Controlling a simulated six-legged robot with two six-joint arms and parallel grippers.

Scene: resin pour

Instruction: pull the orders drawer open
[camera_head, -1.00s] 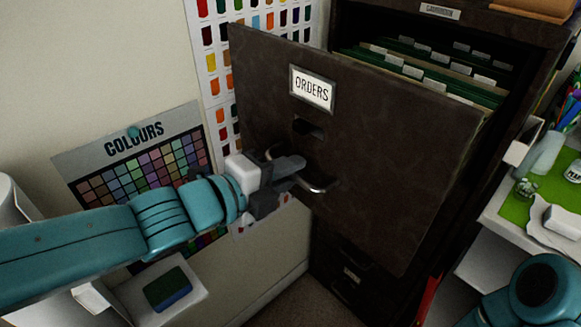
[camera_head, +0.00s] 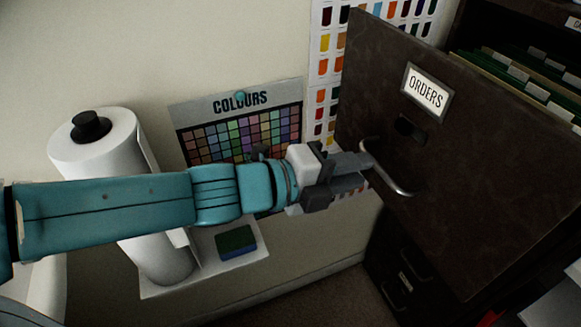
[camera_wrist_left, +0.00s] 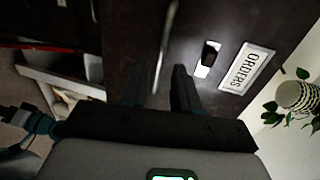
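The dark brown orders drawer (camera_head: 470,170) stands pulled out of its cabinet, with files showing behind its front. Its front bears the white ORDERS label (camera_head: 425,92) and a curved metal handle (camera_head: 392,172). My left gripper (camera_head: 362,172) is at the left of the handle, its fingertips close to it. In the left wrist view the two dark fingers (camera_wrist_left: 160,90) are spread apart, and the handle (camera_wrist_left: 165,45) runs into the gap between them. I cannot tell whether they touch it. The label (camera_wrist_left: 247,68) also shows there.
A lower drawer (camera_head: 405,275) is shut beneath. Carpet (camera_head: 340,300) is clear below the drawer.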

